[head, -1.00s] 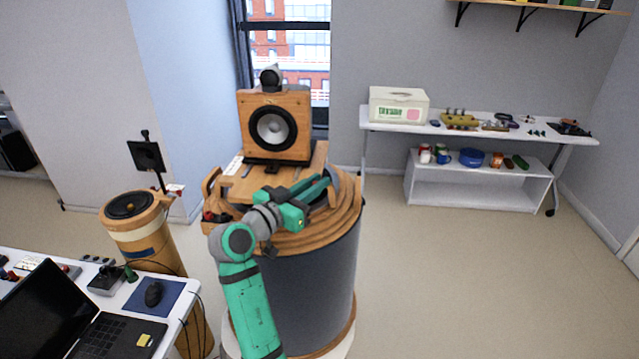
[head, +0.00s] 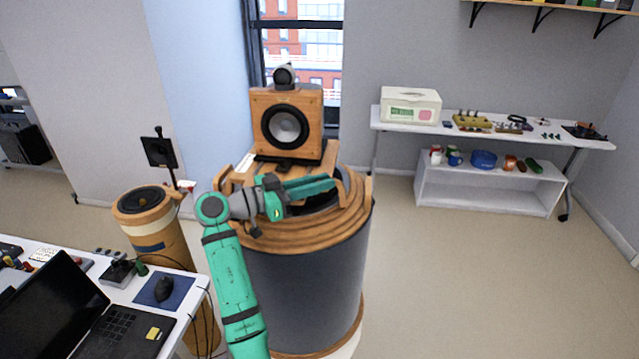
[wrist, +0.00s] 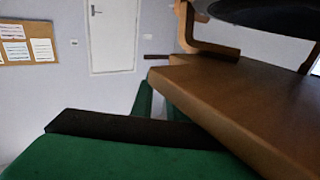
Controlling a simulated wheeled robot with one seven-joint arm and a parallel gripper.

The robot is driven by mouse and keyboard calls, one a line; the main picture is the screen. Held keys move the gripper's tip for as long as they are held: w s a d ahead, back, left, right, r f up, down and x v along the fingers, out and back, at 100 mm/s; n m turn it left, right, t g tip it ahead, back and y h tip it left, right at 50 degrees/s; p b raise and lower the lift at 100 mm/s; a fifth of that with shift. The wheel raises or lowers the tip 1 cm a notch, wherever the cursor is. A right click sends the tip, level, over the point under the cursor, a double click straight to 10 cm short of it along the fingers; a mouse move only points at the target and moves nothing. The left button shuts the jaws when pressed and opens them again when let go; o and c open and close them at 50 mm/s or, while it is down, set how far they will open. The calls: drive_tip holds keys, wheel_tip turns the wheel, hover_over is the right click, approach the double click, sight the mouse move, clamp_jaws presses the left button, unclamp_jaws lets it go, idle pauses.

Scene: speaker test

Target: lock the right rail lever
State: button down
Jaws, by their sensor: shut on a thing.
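The wooden speaker (head: 287,127) stands upright on a wooden platform (head: 240,178) on top of a big dark drum (head: 310,285). My gripper (head: 330,184) reaches from the left across the platform's front towards its right-hand wooden support (head: 358,190). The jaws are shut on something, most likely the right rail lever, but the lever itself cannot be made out. In the wrist view my green fingers (wrist: 135,125) run close under and beside a brown wooden board (wrist: 235,95), which hides part of them. I cannot tell the lever's position.
A desk with a laptop (head: 60,295) and mouse (head: 164,287) is at lower left. A smaller barrel speaker (head: 160,235) stands behind it. A white table (head: 400,133) with a shelf unit (head: 490,185) is at the right. The floor on the right is clear.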

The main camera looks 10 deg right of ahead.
drive_tip(key=c, duration=1.7)
unclamp_jaws()
drive_tip(key=v, duration=1)
drive_tip(key=shift+s+a, duration=0.15)
drive_tip(key=shift+a, duration=0.2)
drive_tip(key=shift+a, duration=0.1)
